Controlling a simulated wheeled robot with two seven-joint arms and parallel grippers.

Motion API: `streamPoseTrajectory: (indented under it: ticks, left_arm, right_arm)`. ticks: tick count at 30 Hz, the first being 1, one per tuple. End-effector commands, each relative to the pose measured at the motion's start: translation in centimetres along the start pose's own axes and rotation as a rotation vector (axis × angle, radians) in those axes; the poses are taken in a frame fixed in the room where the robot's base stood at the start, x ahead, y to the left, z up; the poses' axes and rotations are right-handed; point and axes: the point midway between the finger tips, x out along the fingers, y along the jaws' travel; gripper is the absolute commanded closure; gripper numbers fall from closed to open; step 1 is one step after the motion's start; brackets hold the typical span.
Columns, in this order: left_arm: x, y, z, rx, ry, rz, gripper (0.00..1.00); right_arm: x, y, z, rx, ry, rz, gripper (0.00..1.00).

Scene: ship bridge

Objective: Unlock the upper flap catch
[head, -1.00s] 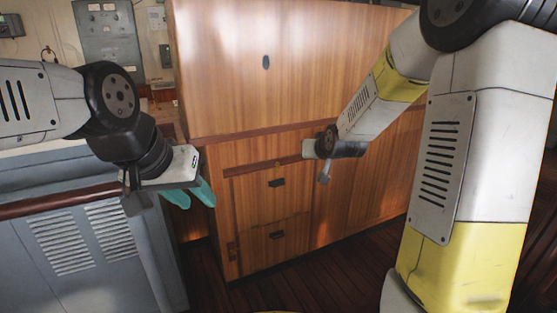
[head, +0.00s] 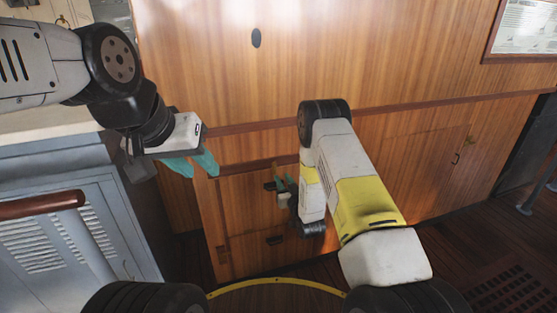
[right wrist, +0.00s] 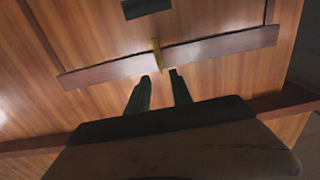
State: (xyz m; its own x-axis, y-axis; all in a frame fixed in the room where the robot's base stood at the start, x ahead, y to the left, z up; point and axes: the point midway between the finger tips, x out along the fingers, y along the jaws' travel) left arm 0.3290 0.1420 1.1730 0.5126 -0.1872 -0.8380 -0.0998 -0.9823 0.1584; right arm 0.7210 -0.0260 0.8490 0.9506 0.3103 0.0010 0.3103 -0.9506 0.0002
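The upper flap catch is a small brass piece (right wrist: 157,57) standing across a dark wooden rail (right wrist: 205,48) in the right wrist view. My right gripper (right wrist: 159,78) is open, its two fingers apart, with the tips just short of the catch and nothing between them. In the head view the right gripper (head: 284,183) is at the upper flap (head: 236,192) of the wooden cabinet, partly covering it. The catch is small there, close above the fingers.
A dark handle (right wrist: 145,8) lies beyond the catch in the right wrist view. A lower handle (head: 275,240) is beneath the right gripper. A grey louvred locker (head: 60,230) with a brown rail stands at left. Floor to the right is open.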

Motion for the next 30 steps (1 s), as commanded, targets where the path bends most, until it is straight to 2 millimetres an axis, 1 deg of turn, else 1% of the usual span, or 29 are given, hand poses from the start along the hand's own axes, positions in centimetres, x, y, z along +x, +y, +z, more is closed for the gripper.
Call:
streamPoseTrajectory:
  ticks: [6, 12, 16, 24, 28, 30]
  left_arm:
    - [0.0, 0.0, 0.0, 0.000, 0.000, 0.000, 0.64]
    - [0.0, 0.0, 0.0, 0.000, 0.000, 0.000, 0.64]
    - [0.0, 0.0, 0.0, 0.000, 0.000, 0.000, 0.64]
    - [0.0, 0.0, 0.0, 0.000, 0.000, 0.000, 0.64]
    - [0.0, 0.0, 0.0, 0.000, 0.000, 0.000, 0.64]
    - [0.0, 0.0, 0.0, 0.000, 0.000, 0.000, 0.64]
  right_arm:
    - [3.5, 0.0, -0.1, -0.001, 0.003, 0.000, 0.73]
    - [6.2, 0.0, -0.1, 0.000, 0.001, 0.000, 0.73]
    - [7.0, 0.0, -0.1, 0.000, 0.000, 0.001, 0.73]
    - [7.1, 0.0, -0.1, 0.000, -0.001, 0.001, 0.73]
    - [7.1, 0.1, -0.1, 0.000, -0.001, 0.001, 0.99]
    - [7.1, 0.1, -0.1, 0.000, -0.001, 0.001, 1.00]
